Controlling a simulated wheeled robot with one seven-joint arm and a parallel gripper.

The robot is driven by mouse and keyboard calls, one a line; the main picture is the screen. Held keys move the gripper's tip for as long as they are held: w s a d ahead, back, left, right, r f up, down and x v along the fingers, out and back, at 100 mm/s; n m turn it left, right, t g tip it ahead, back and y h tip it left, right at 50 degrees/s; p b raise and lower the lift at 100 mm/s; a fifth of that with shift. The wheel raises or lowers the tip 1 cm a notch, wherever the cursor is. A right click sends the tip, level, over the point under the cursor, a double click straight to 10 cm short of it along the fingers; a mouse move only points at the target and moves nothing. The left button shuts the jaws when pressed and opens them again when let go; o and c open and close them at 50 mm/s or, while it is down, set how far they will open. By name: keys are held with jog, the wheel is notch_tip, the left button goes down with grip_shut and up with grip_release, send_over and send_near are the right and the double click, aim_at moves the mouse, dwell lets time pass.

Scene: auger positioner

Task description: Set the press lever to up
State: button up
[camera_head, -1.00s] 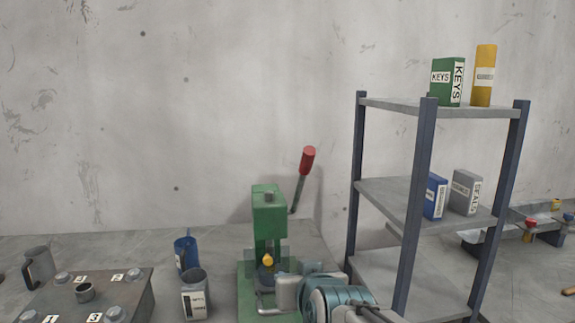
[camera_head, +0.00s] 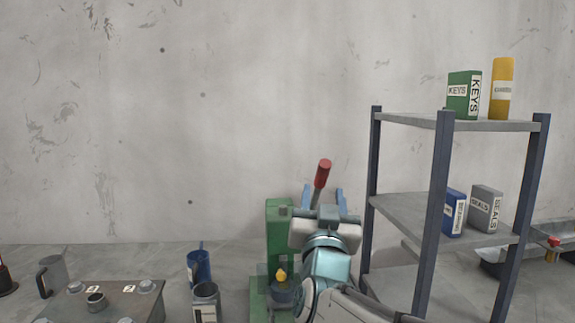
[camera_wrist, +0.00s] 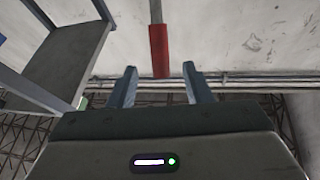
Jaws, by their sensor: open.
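The green press (camera_head: 277,228) stands on the table against the wall. Its lever has a red grip (camera_head: 322,173) that points up and tilts slightly right; my arm partly hides the rod below it. My gripper (camera_head: 324,194) is raised beside the press, its two blue fingers open on either side of the lever as seen in the head view. In the wrist view the red grip (camera_wrist: 159,50) hangs between and beyond the open fingertips (camera_wrist: 160,74), with no visible contact. The lower press is partly hidden by my arm.
A grey shelf rack (camera_head: 443,200) stands close on the right, holding boxes. A blue container (camera_head: 199,268), a grey mug (camera_head: 206,300) and a metal block with numbered labels (camera_head: 110,300) are on the left. The wall behind is bare.

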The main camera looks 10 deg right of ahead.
aim_at(322, 168)
jog(key=p+x, duration=0.2)
jog(key=x, duration=0.7)
jog(key=shift+w+r, duration=0.1)
jog(key=shift+w, duration=0.25)
jog(key=shift+d+p, duration=0.1)
jog(key=shift+p, duration=0.2)
grip_shut()
